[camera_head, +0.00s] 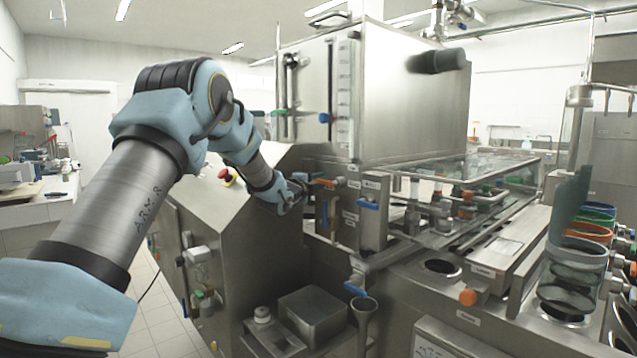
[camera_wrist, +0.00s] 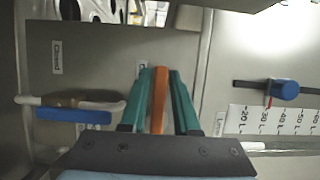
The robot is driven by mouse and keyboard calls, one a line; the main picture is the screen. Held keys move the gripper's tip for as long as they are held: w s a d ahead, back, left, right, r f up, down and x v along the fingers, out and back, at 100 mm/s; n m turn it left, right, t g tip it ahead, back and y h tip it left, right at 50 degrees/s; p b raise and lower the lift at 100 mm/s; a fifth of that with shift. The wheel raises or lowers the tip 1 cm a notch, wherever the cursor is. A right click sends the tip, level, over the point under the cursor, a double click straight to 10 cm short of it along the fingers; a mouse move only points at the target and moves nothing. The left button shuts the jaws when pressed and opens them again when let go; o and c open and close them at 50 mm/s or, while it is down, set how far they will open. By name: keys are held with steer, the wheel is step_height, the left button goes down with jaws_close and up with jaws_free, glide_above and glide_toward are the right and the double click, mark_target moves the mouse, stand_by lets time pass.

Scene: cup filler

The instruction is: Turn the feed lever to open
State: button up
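The orange feed lever (camera_wrist: 160,98) runs up the middle of the wrist view, lying lengthwise between my two teal fingers. My gripper (camera_wrist: 160,82) appears shut on it, with a fingertip close against each side. In the head view my gripper (camera_head: 294,192) reaches the front of the steel machine, beside the orange lever (camera_head: 322,182). A label reading "Closed" (camera_wrist: 57,56) is on the panel to the left of the lever. The lever's pivot is hard to make out.
A blue-handled valve (camera_head: 368,205) sits right of the lever; a blue handle (camera_wrist: 74,115) shows left of my fingers in the wrist view. A level scale (camera_wrist: 270,120) with a blue knob (camera_wrist: 285,90) is to the right. A red emergency button (camera_head: 225,174) sits behind my forearm.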

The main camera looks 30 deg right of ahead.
jaws_close()
stand_by(1.0)
